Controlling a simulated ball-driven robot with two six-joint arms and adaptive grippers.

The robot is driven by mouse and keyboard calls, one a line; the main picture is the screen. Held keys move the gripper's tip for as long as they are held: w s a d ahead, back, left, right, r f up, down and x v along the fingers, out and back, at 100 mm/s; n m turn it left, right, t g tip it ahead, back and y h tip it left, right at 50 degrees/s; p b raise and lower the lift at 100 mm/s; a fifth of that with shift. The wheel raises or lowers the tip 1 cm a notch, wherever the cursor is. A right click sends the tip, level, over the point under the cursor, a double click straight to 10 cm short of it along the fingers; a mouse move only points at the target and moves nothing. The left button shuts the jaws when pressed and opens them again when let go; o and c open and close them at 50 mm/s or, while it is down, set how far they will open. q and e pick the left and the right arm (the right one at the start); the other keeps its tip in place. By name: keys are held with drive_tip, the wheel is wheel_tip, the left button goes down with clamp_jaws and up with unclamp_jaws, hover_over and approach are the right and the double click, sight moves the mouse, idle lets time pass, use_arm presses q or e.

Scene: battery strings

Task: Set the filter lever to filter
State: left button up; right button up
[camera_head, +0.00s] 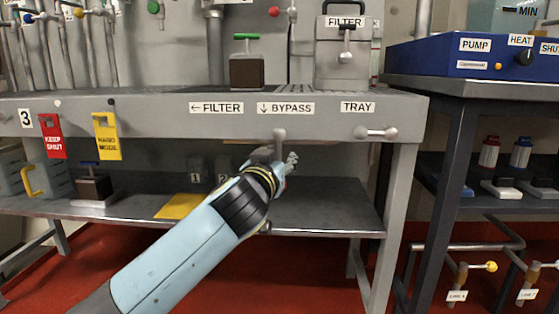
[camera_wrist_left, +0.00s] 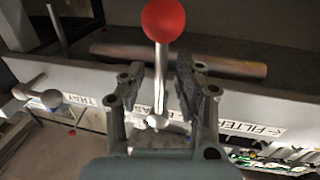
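The filter lever's pale pivot (camera_head: 280,135) shows on the bench front below the BYPASS label (camera_head: 286,108); my left gripper hides the rest in the head view. The wrist view is upside down and shows the lever's metal shaft (camera_wrist_left: 160,75) and red ball (camera_wrist_left: 168,20). The lever hangs down from its pivot, on the bypass side. My left gripper (camera_head: 287,160) is in front of it. In the left wrist view the fingers (camera_wrist_left: 158,82) are open, one on each side of the shaft; I cannot tell whether they touch it. My right gripper is not in view.
The FILTER label (camera_head: 216,108) with a left arrow is left of BYPASS. The TRAY handle (camera_head: 376,133) sticks out at the right. A red KEEP SHUT tag (camera_head: 52,136) and a yellow tag (camera_head: 106,136) hang at the left. A lower shelf (camera_head: 325,215) runs behind my arm.

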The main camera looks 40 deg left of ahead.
use_arm(q)
drive_tip(key=shift+c, duration=0.2)
clamp_jaws()
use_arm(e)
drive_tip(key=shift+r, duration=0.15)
